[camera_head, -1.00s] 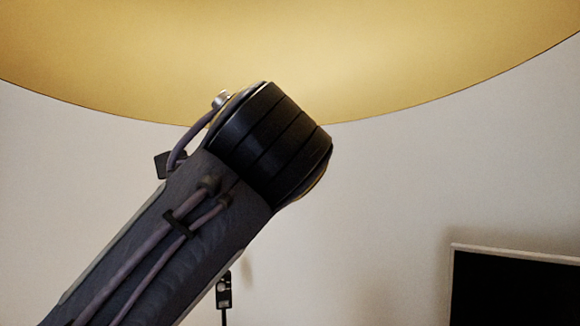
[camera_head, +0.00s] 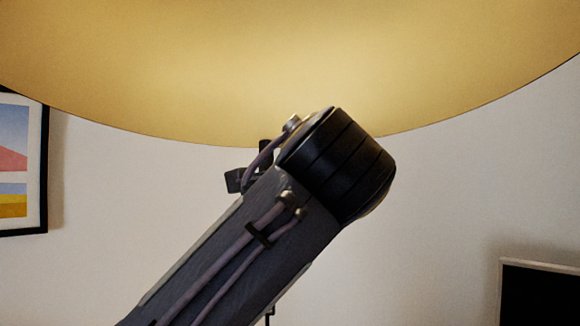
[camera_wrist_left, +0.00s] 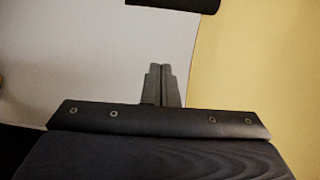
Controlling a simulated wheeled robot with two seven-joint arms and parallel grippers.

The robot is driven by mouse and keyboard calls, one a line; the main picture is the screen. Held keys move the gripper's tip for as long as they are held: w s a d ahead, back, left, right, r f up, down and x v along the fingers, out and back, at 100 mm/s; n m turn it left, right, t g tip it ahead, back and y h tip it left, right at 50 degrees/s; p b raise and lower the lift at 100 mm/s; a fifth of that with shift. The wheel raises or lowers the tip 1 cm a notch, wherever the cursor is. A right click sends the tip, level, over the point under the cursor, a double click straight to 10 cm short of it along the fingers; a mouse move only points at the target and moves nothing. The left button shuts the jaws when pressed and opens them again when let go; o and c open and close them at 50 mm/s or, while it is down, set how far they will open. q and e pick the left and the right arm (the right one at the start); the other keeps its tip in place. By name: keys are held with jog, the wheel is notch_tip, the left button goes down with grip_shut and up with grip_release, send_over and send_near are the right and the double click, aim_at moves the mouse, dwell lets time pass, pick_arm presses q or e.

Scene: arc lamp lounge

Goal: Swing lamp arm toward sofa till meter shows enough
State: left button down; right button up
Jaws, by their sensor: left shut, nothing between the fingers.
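The lamp's large golden shade (camera_head: 290,70) fills the top of the head view, and its underside also shows at the right of the left wrist view (camera_wrist_left: 260,70). No meter reading or sofa is visible. My right gripper is out of view.
A framed colourful picture (camera_head: 20,165) hangs on the pale wall at the left. A dark panel with a light frame (camera_head: 540,292) is at the lower right. A thin dark post (camera_head: 269,317) shows just under my arm. Bare wall lies between.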

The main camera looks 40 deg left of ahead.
pick_arm(q)
jog(key=b+v, duration=0.1)
jog(key=v, duration=0.8)
jog(key=shift+s, duration=0.15)
